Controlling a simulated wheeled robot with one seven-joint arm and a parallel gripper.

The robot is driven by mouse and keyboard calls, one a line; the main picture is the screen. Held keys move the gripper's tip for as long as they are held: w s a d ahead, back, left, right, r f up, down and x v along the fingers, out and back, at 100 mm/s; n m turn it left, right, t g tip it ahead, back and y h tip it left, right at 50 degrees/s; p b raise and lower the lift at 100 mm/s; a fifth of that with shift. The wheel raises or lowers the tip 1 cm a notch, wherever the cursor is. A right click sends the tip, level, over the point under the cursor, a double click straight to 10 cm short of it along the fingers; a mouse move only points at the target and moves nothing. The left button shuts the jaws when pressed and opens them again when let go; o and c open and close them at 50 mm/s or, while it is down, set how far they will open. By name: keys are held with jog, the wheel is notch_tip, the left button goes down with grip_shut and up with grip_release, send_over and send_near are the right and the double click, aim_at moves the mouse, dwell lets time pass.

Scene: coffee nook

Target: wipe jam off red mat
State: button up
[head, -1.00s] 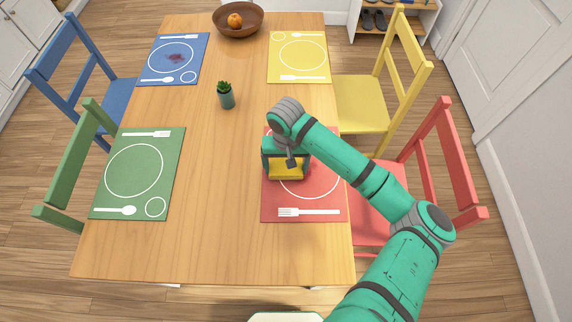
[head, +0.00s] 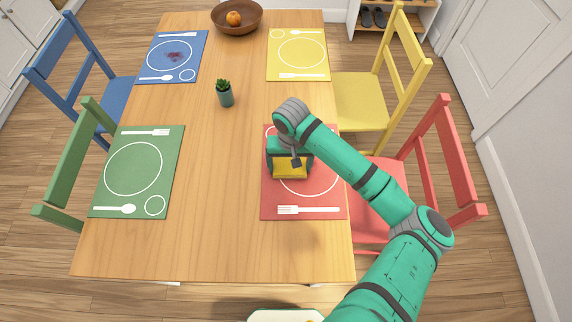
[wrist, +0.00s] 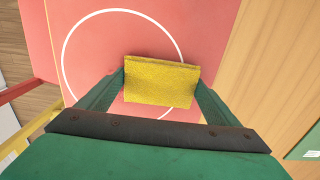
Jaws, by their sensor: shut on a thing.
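The red mat (head: 278,202) lies at the near right of the table, with a white plate outline and a fork outline. My gripper (head: 290,165) is over the mat's left-centre part, shut on a yellow sponge (head: 290,172). In the wrist view the sponge (wrist: 160,82) sits between both fingers, across the lower part of the white circle on the red mat (wrist: 215,25). I cannot tell whether the sponge touches the mat. I see no jam on the mat's visible parts; my gripper, arm and sponge hide some of it.
The blue mat (head: 155,68) has a dark red smear (head: 174,56). A green mat (head: 165,190) and a yellow mat (head: 318,70) look clean. A potted plant (head: 224,95) stands mid-table, with a fruit bowl (head: 248,25) behind. A red chair (head: 375,215) is right of the red mat.

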jog(key=shift+d+f, duration=0.1)
jog(key=shift+d, duration=3)
jog(key=shift+d, duration=0.1)
